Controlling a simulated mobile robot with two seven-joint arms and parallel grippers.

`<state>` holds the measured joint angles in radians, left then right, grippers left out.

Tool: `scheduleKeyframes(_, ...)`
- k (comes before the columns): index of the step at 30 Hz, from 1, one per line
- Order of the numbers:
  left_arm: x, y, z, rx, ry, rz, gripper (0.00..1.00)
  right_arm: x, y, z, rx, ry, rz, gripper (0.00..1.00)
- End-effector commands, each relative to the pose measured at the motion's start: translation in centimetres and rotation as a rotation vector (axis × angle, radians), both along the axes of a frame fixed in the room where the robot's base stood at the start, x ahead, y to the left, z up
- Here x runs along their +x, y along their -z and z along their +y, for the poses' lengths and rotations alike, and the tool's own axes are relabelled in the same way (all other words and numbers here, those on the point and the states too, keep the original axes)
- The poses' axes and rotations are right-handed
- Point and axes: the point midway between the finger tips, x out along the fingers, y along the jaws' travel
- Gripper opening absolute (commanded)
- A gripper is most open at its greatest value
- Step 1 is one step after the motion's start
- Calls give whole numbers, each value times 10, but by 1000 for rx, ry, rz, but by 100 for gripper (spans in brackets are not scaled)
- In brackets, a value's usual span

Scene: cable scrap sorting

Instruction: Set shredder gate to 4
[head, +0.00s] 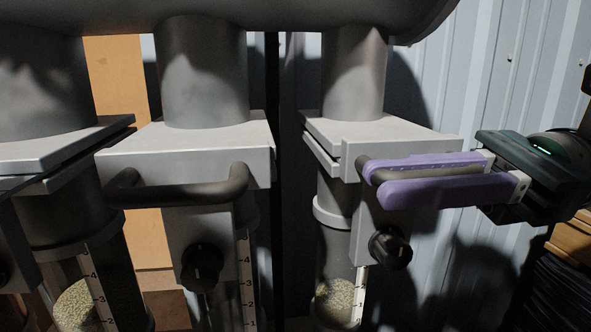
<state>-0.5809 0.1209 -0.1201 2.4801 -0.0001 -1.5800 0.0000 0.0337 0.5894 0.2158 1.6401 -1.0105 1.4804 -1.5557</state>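Three grey slide gates sit under vertical pipes: a left gate (60,150), a middle gate (185,153) and a right gate (395,140). No label shows which is the shredder gate. My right gripper (373,180) reaches in from the right, its purple fingers above and below the right gate's dark handle (363,168). They look closed on the handle, most of which they hide. The right sight tube (336,298) holds pale granules beside a numbered scale (359,297), whose upper end is hidden. My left gripper is not in view.
Another black knob (390,249) hangs below the right gate. A corrugated wall (500,80) stands behind.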

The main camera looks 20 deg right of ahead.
Motion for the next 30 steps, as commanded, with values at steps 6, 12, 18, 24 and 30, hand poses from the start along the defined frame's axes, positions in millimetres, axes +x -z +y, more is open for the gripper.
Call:
scheduleKeyframes(6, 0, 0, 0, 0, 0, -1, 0, 0, 0, 0, 0, 0, 0, 0)
scheduleKeyframes(12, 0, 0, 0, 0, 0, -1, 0, 0, 0, 0, 0, 0, 1, 0)
scheduleKeyframes(18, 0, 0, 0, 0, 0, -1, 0, 0, 0, 0, 0, -1, 1, 0)
scheduleKeyframes(24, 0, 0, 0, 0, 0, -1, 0, 0, 0, 0, 0, -1, 1, 0)
scheduleKeyframes(30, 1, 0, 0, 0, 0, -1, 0, 0, 0, 0, 0, -1, 1, 0)
